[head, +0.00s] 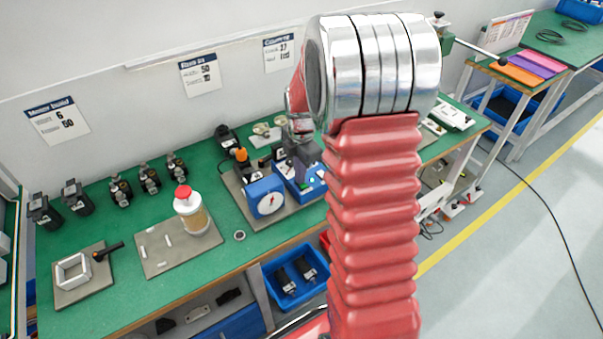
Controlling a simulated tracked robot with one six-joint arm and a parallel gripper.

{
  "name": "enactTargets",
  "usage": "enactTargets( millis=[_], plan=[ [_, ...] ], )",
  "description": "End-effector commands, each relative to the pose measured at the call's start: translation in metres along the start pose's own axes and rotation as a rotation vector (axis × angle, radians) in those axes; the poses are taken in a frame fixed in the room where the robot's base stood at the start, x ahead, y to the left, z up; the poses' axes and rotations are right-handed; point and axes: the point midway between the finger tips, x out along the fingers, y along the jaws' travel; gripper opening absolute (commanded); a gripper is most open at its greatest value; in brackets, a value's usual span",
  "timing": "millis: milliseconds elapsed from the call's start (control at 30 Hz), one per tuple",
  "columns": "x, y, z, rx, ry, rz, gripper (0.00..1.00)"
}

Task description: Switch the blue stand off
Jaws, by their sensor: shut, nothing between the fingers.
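A blue box with a round white dial and a red needle (268,203) stands on a grey plate on the green bench. Right beside it is a lower blue unit (317,192) with a small green spot near its right end; it looks like part of the same stand. My gripper (303,181) points down over this lower unit, shut and empty, its tips close to the top. I cannot tell whether they touch. My red arm hides the right side of the stand's surroundings, and the gripper covers part of the unit's top, so any switch there is not clear.
A white jar with a red lid (191,211) stands to the left on a grey plate (155,256). A small dark item with an orange top (241,157) is behind the dial box. A blue bin (279,294) with dark parts sits below the bench edge.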

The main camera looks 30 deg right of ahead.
Motion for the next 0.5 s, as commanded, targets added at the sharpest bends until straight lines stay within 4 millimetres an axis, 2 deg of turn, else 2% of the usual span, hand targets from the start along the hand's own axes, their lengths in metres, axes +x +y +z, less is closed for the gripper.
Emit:
enactTargets(
  millis=[33, 167, 500],
  plan=[
    [0.009, -0.014, 0.002, -0.001, 0.005, -0.036, 0.0],
    [-0.001, -0.011, 0.002, -0.001, 0.003, -0.03, 0.0],
    [-0.059, 0.0, 0.0, 0.0, -0.002, 0.001, 0.0]
  ],
)
